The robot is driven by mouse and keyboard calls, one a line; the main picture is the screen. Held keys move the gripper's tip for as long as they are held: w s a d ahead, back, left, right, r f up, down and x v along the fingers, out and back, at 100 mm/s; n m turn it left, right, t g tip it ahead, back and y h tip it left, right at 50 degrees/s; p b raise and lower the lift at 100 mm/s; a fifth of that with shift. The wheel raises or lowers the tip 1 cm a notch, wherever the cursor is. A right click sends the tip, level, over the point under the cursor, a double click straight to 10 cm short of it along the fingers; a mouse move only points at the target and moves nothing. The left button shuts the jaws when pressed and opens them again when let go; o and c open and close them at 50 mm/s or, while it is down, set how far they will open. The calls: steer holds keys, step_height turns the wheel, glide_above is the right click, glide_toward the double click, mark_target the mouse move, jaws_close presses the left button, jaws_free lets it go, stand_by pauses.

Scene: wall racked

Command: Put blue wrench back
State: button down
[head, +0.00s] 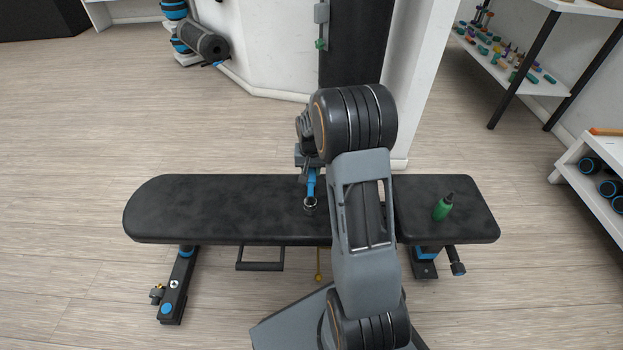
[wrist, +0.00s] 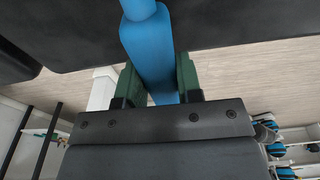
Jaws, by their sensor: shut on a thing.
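The blue wrench (head: 311,184) is in my gripper (head: 309,168) above the middle of the black bench, in the head view. Its handle points up into the jaws and its ring-shaped metal end hangs down, close to the bench top; I cannot tell whether it touches. In the wrist view the blue handle (wrist: 150,50) runs between the two green fingers of my gripper (wrist: 158,82), which are shut on it. My arm hides part of the bench to the right of the wrench.
The black bench (head: 200,210) spans the middle. A shelf with several small coloured items (head: 500,55) is at the upper right, a dumbbell rack (head: 592,190) at the right edge. A rolled mat (head: 203,40) lies at the back left.

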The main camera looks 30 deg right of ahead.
mark_target(311, 175)
steer(key=shift+w+d+f, duration=0.1)
steer(key=shift+w+f, duration=0.05)
steer(key=shift+f, duration=0.1)
steer(key=f, duration=0.1)
steer(key=f+b, duration=0.1)
steer(key=f, duration=0.1)
steer(key=shift+w+d+f+b, duration=0.15)
steer(key=shift+w+f+b, duration=0.1)
steer(key=shift+f+b, duration=0.15)
steer(key=c, duration=0.8)
jaws_free()
steer(key=shift+r, duration=0.1)
